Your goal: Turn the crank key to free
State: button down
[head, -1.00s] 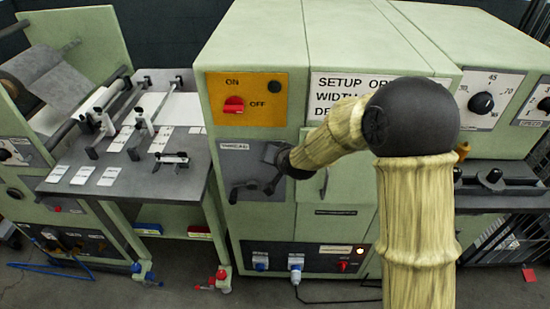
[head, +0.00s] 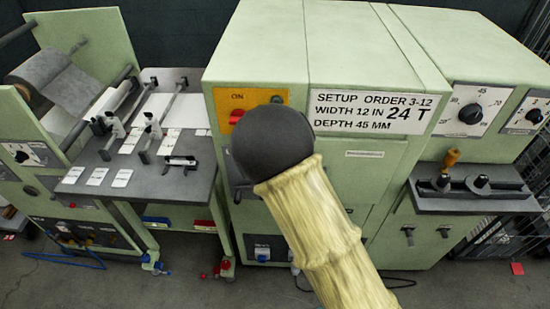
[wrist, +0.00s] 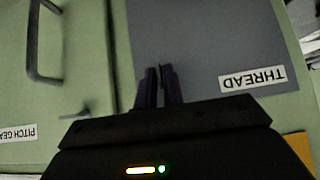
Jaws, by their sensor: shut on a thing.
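In the wrist view, my gripper (wrist: 162,86) is shut, its two dark fingers close together in front of a grey plate (wrist: 205,35). An upside-down THREAD label (wrist: 252,79) is on the plate to the right of the fingers. The crank key held between the fingers can hardly be told apart from them; its angle cannot be read. In the head view my own arm covers the gripper, the key and nearly all of the plate.
A green cover with a dark bar handle (wrist: 42,45) is left of the plate in the wrist view. In the head view, an orange ON/OFF panel (head: 222,98) and a setup sign (head: 375,113) are on the machine. A grey worktable (head: 190,185) stands to the left.

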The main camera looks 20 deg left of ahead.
jog(key=shift+r, duration=0.1)
dwell(0.3)
jog(key=c, duration=1.6)
grip_release()
jog(key=p+v, duration=0.1)
jog(key=v, duration=1.6)
jog(key=shift+s+a+r+p, duration=0.15)
jog(key=shift+p, duration=0.25)
